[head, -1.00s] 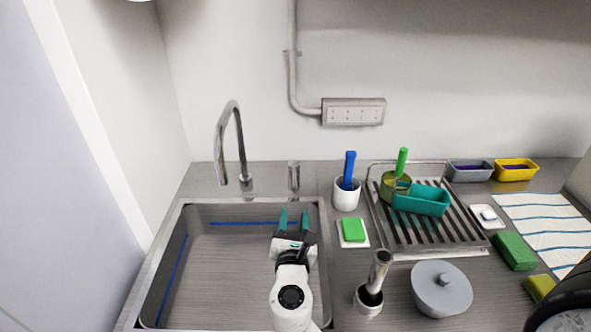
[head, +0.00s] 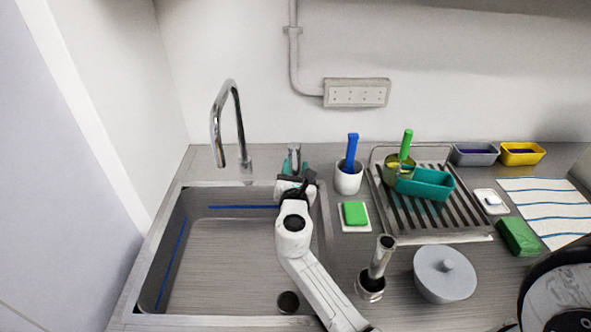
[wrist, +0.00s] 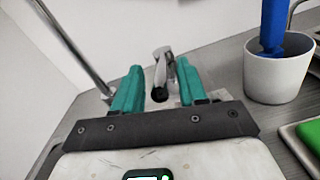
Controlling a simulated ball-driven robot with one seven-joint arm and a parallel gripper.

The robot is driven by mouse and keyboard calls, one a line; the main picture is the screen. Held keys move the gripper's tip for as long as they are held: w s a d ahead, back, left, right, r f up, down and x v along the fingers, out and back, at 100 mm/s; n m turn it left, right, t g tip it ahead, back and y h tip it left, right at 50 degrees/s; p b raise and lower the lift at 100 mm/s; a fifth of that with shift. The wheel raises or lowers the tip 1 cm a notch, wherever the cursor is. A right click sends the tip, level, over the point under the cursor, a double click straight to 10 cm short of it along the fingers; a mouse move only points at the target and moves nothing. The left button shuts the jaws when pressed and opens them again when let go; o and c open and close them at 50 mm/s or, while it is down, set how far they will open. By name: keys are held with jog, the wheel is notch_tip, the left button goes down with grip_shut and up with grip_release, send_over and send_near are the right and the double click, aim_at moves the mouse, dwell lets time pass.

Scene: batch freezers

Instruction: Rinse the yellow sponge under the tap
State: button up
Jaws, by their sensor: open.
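The tap's curved spout (head: 229,120) rises behind the sink (head: 225,255), and no water shows from it. A short metal post (head: 294,153), apparently the tap's control, stands to the right of the spout. My gripper (head: 295,166) is open at the sink's back edge, its teal fingers on either side of the post. In the wrist view my gripper (wrist: 157,86) has the post (wrist: 162,73) between and slightly beyond its fingers; I cannot tell whether they touch. The yellow sponge is not visible now; a dark rounded part at lower right covers where a yellowish block showed earlier.
A white cup (head: 348,178) with a blue-handled brush stands close right of my gripper. Nearby are a green block (head: 355,212) on a dish, a drying rack (head: 395,220), a lidded grey pot (head: 444,273) and a dark green block (head: 518,236). The sink looks empty.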

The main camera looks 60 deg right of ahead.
jog(key=shift+d, duration=0.1)
jog(key=shift+c, duration=0.3)
grip_shut()
dwell(0.4)
